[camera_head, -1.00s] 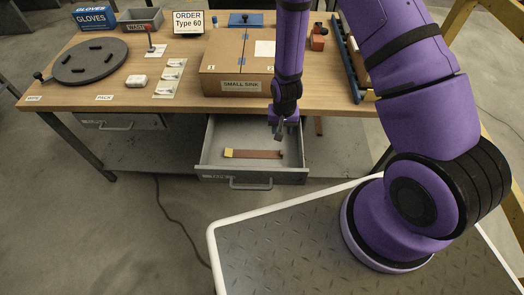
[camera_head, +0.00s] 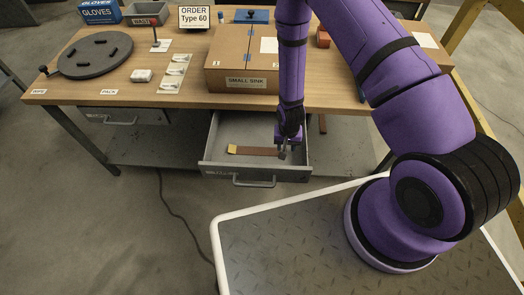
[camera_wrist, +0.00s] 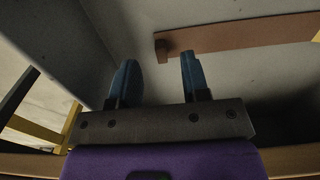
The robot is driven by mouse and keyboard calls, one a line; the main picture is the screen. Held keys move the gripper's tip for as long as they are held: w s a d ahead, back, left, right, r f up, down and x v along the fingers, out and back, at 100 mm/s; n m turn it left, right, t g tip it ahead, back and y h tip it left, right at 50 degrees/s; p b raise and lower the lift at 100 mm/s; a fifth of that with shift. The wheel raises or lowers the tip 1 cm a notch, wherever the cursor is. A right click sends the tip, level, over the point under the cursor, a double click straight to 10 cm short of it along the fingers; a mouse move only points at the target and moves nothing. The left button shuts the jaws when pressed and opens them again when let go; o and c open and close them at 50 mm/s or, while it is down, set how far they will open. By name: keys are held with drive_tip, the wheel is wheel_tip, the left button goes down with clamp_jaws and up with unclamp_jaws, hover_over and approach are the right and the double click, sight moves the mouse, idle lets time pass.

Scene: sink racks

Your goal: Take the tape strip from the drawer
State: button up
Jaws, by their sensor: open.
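The tape strip (camera_head: 256,151) is a flat brown strip with a yellow left end, lying on the floor of the open drawer (camera_head: 222,166). In the wrist view the strip (camera_wrist: 240,34) runs across the upper right, beyond the fingertips. My gripper (camera_head: 284,153) is inside the drawer's outline near the strip's right end. In the wrist view my gripper (camera_wrist: 161,72) is open, with two blue fingers and nothing between them. I cannot tell my gripper's exact height above the drawer floor.
The workbench top carries a cardboard box marked SMALL SINK (camera_head: 244,62), a dark round turntable (camera_head: 96,55), an order sign (camera_head: 194,17) and a gloves box (camera_head: 100,12). The table edge lies just above the drawer. A second drawer (camera_head: 118,116) at left looks closed.

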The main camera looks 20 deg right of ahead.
drive_tip(key=shift+f, duration=1.9)
clamp_jaws()
